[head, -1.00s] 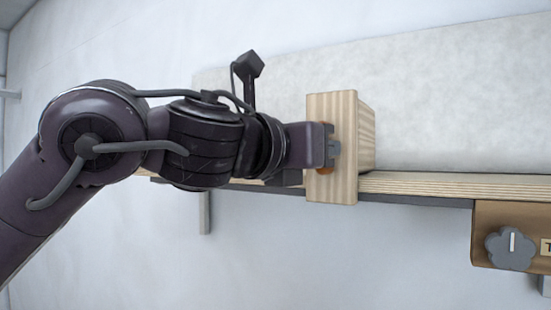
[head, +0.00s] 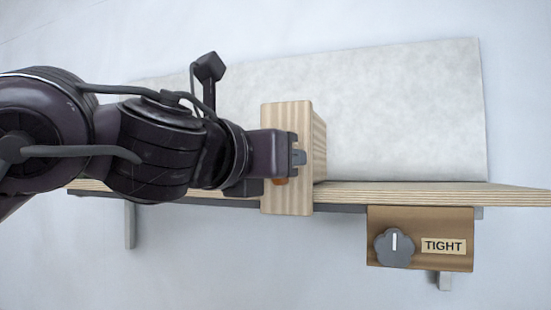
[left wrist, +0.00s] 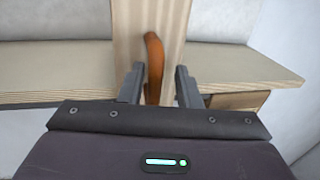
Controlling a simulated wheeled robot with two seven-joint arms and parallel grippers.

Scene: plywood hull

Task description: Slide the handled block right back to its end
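The handled block (head: 288,150) is pale layered wood. It stands upright across the front edge of a plywood shelf, with space to its right along the shelf. Its orange handle (left wrist: 153,68) is on the near face and is mostly hidden by my gripper in the head view. My left gripper (head: 294,158) is at this face. In the left wrist view, its two fingers (left wrist: 160,86) stand apart on either side of the handle, with a gap showing on both sides, the smaller on the left. My right gripper is in neither view.
The plywood shelf (head: 420,193) runs left and right. A pale grey panel (head: 405,115) stands behind it. Below the shelf, right of the block, hangs a wooden plate (head: 420,258) with a grey knob (head: 395,247) and a label (head: 443,246) reading TIGHT.

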